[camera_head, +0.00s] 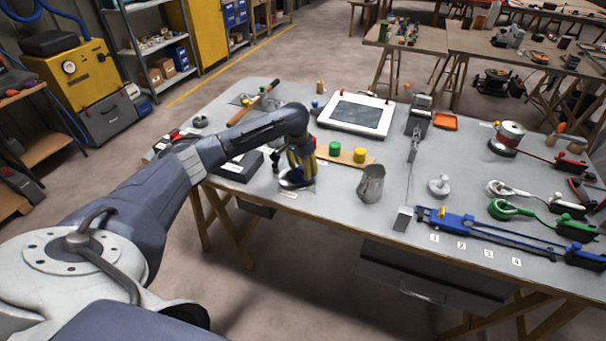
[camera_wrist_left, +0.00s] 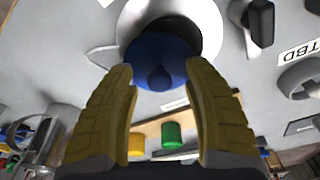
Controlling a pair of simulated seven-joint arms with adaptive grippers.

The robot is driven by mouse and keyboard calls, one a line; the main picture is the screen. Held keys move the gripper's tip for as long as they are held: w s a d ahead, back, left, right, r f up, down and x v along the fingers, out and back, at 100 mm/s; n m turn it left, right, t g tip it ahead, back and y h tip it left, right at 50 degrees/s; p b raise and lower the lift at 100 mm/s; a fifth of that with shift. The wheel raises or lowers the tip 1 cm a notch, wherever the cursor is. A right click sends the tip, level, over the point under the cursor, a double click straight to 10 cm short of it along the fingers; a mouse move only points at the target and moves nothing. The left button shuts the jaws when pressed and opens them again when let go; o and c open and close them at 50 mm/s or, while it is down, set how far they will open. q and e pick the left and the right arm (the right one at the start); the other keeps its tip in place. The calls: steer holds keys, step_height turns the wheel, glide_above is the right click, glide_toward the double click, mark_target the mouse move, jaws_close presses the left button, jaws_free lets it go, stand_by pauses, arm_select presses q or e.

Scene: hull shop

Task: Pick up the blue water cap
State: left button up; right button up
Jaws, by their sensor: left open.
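The blue water cap (camera_wrist_left: 158,60) shows in the left wrist view as a round blue piece with a raised knob, just beyond and between my yellow fingertips. It lies over a round white part (camera_wrist_left: 200,18) with a dark inside. My left gripper (camera_wrist_left: 158,78) is open, a finger on either side of the knob; I cannot tell if they touch it. In the head view my left gripper (camera_head: 297,176) points down at the near edge of the grey table (camera_head: 330,215), and it largely hides the cap. My right gripper is in neither view.
A wooden strip with a green cap (camera_head: 335,148) and a yellow cap (camera_head: 360,155) lies just behind the gripper. A metal jug (camera_head: 371,184) stands to its right and a black box (camera_head: 241,166) to its left. A white framed panel (camera_head: 357,114) lies farther back.

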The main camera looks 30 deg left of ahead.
arm_select(q)
steer(key=shift+f, duration=0.1)
steer(key=shift+c, duration=0.3)
jaws_close()
